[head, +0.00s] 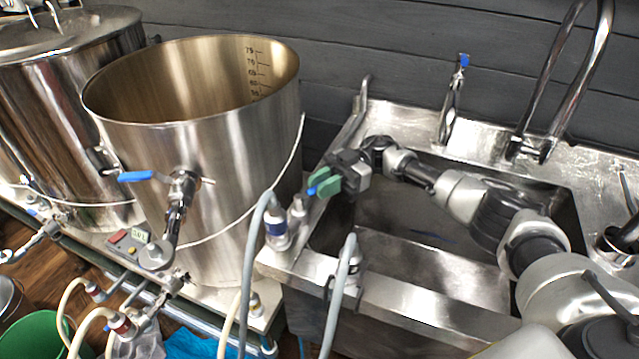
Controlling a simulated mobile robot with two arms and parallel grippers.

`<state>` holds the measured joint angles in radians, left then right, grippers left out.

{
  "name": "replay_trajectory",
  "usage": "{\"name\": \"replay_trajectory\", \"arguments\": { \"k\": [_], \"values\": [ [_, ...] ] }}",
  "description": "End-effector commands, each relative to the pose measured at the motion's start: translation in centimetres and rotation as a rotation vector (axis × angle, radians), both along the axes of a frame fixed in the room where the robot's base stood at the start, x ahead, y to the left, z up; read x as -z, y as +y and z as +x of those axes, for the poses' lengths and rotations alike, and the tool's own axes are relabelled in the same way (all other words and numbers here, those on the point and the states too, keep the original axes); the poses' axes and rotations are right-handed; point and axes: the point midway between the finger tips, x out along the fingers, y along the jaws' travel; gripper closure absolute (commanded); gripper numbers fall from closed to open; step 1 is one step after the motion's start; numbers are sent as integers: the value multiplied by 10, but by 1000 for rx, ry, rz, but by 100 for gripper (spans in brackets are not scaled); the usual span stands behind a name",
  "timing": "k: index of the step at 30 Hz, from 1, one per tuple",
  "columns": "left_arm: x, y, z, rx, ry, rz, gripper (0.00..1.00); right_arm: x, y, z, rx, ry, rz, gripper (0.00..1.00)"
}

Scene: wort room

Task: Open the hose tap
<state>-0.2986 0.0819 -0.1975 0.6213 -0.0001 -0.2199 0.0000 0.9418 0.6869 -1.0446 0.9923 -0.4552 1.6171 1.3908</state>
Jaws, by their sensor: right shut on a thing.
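The hose tap (298,209) is a small metal fitting at the left front rim of the sink, beside the grey hose. A small blue part, seemingly its handle, shows at the green fingertips of my right gripper (322,183). The gripper is shut on this blue handle and covers most of it, so how far it is turned cannot be told. My right arm reaches across the sink from the right. My left gripper is not in view.
A steel sink (400,312) lies under my right arm. A tall open kettle (225,150) with a blue-handled valve (136,177) stands close on the left. Grey hoses (338,290) rise at the sink's front. A curved faucet (545,90) and a blue-topped tap (452,95) stand behind.

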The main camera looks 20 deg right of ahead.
Motion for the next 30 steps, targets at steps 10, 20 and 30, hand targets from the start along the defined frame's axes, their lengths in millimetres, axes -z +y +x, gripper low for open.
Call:
{"name": "replay_trajectory", "arguments": {
  "k": [10, 20, 30],
  "values": [
    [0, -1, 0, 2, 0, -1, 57, 0, 0, 0, 2, -1, -2, 56],
    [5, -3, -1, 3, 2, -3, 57, 2, -4, 2, 3, -1, -2, 56],
    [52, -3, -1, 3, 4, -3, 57, 8, -56, 16, 6, -4, -3, 56]
  ]
}}
